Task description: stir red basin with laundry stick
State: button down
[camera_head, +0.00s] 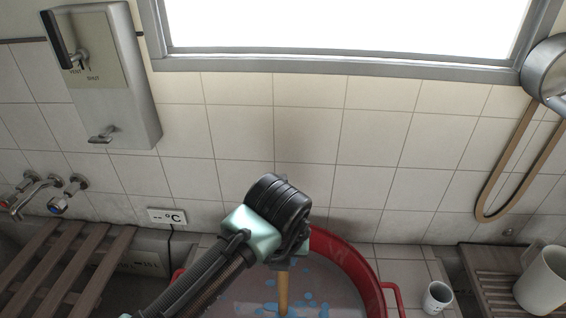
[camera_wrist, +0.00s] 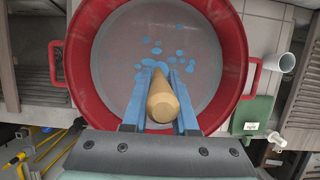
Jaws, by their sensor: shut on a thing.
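The red basin (camera_head: 347,256) stands below the window with greyish water and blue patches in it. In the wrist view the basin (camera_wrist: 82,60) shows from above with its two side handles. The wooden laundry stick (camera_head: 283,291) points down from my gripper (camera_head: 284,262) into the basin. In the wrist view the stick (camera_wrist: 161,100) lies between the two blue fingers of my gripper (camera_wrist: 160,88), which is shut on it. The stick's lower end is hidden, so I cannot tell how deep it reaches.
A white cup (camera_head: 437,297) stands right of the basin, with a white jug (camera_head: 542,279) on a slatted board at far right. A wooden slatted rack (camera_head: 60,268) and wall taps (camera_head: 42,190) are at left. A hose (camera_head: 505,170) hangs at right.

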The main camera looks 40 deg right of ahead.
jog(key=shift+f+b, duration=1.45)
jog(key=shift+f, duration=0.9)
